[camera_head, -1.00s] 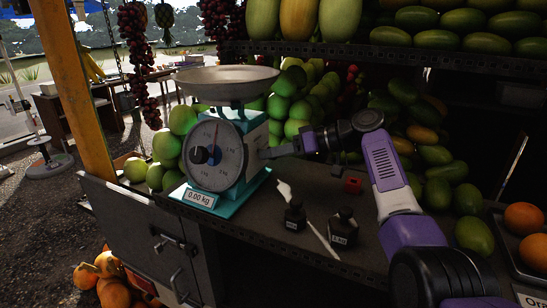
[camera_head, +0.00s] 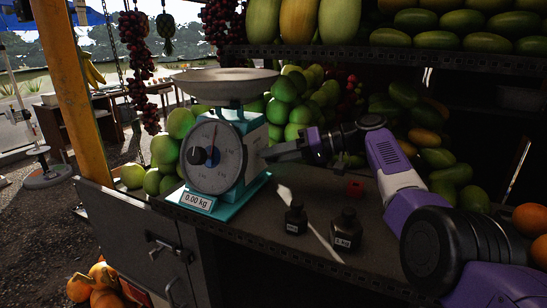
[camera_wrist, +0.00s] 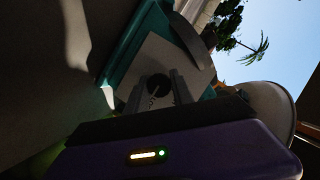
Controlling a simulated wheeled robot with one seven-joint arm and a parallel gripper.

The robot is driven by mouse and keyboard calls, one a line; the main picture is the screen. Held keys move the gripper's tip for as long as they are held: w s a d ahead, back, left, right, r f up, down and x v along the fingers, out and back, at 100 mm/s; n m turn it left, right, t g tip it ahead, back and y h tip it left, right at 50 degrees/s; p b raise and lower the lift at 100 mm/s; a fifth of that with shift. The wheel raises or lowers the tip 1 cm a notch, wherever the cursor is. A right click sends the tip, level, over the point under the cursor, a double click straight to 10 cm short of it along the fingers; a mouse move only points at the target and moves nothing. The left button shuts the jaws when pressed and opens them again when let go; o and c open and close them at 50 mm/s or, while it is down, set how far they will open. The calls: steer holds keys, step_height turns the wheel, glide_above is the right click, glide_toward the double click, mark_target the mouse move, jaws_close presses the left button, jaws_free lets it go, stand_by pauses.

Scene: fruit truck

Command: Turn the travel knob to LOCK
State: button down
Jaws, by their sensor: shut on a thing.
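The teal scale (camera_head: 237,170) stands upright on the counter with a round grey dial, a wide pan on top and a label reading 0.00 kg. A dark round knob (camera_wrist: 158,84), which looks like the travel knob, sits on the scale's grey side panel in the wrist view. My gripper (camera_wrist: 157,92) reaches the scale from the right, with its two fingers shut on this knob, one on either side. The head view shows my gripper (camera_head: 270,153) against the scale's right side, where the knob is hidden. No LOCK marking is readable.
Two dark weights, one smaller (camera_head: 296,218) and one larger (camera_head: 345,230), stand on the counter (camera_head: 275,255) below my arm. A red block (camera_head: 355,187) lies behind them. Green fruit (camera_head: 285,100) is piled behind the scale. A fruit shelf (camera_head: 400,55) hangs above.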

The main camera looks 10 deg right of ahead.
steer(key=shift+f, duration=0.15)
steer(key=c, duration=1.1)
jaws_free()
steer(key=b+v, duration=0.1)
steer(key=v, duration=0.7)
